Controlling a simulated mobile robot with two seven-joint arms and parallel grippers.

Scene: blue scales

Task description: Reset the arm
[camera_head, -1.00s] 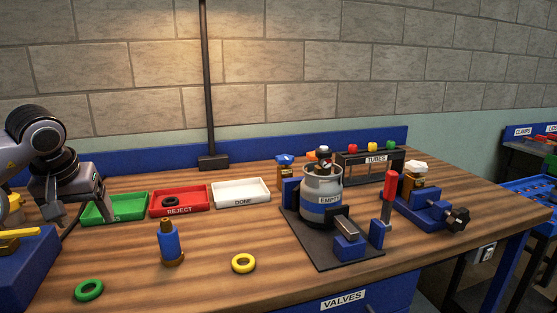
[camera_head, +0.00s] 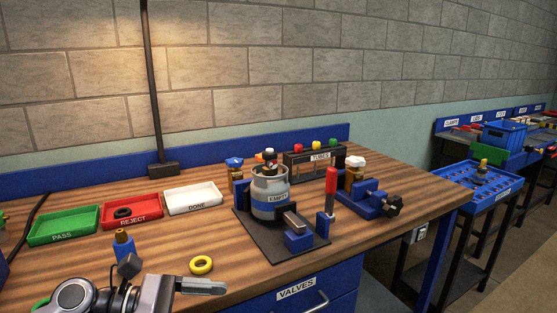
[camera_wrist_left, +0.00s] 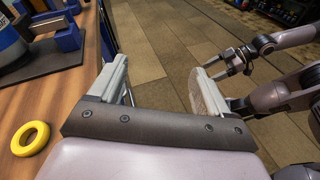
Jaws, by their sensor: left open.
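My left gripper (camera_head: 205,285) is low at the front left of the head view, above the bench's front edge. In the left wrist view its two grey fingers (camera_wrist_left: 160,90) are wide apart with nothing between them; floor shows beyond. A yellow ring (camera_head: 201,265) lies on the bench close behind the gripper, and shows beside it in the left wrist view (camera_wrist_left: 30,138). My right arm shows at the right of the left wrist view; its gripper (camera_wrist_left: 236,63) is over the floor, too small to judge.
On the wooden bench are a green PASS tray (camera_head: 63,238), a red REJECT tray (camera_head: 148,221) and a white DONE tray (camera_head: 195,208). A grey EMPTY canister (camera_head: 270,183) stands in a fixture. A blue crate (camera_head: 504,134) is far right.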

